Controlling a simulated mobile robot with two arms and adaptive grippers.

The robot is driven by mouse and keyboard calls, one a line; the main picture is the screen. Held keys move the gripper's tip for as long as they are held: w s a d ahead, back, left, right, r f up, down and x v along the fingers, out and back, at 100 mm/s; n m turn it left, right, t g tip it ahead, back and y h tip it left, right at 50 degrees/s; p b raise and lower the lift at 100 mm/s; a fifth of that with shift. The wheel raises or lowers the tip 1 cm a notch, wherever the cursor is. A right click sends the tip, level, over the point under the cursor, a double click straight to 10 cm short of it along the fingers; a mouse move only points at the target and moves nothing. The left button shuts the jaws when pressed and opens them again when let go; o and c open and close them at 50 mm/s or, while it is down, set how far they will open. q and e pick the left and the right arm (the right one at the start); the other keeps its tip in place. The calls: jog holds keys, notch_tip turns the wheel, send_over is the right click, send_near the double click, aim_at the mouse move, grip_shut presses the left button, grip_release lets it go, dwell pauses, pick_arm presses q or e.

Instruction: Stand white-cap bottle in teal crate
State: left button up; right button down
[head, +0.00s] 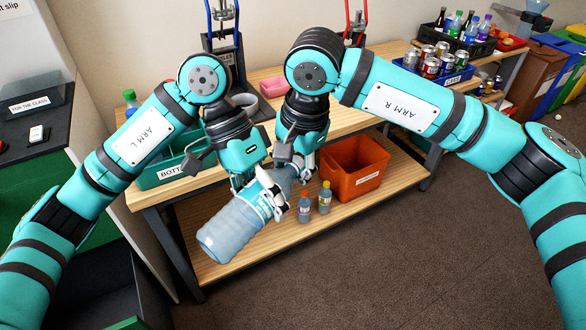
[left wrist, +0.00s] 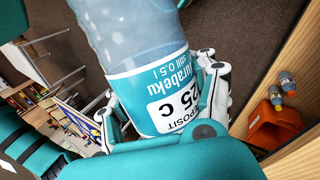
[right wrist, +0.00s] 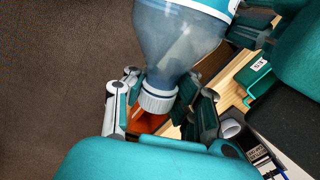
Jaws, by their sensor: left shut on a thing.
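The white-cap bottle (head: 228,232) is large, bluish and clear, with a teal and white label. It is tilted in front of the bench, base toward the lower left. My left gripper (head: 268,198) is shut around its label, which shows closely in the left wrist view (left wrist: 150,88). My right gripper (head: 306,168) is at the neck end. In the right wrist view its fingers (right wrist: 160,108) stand apart on both sides of the white cap (right wrist: 158,101), with gaps visible. The teal crate (head: 172,176), marked "BOTT…", stands on the bench top at left, partly hidden by my left arm.
An orange bin (head: 356,168) and two small bottles, one red-capped (head: 304,207) and one yellow-capped (head: 325,197), stand on the lower shelf. A pink tray (head: 272,86) lies on the bench top. Cans in a blue crate (head: 457,77) are at back right. Open floor lies right.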

dwell(0.5)
pick_arm(q)
jog(key=o, duration=1.4)
jog(key=shift+o, duration=0.2)
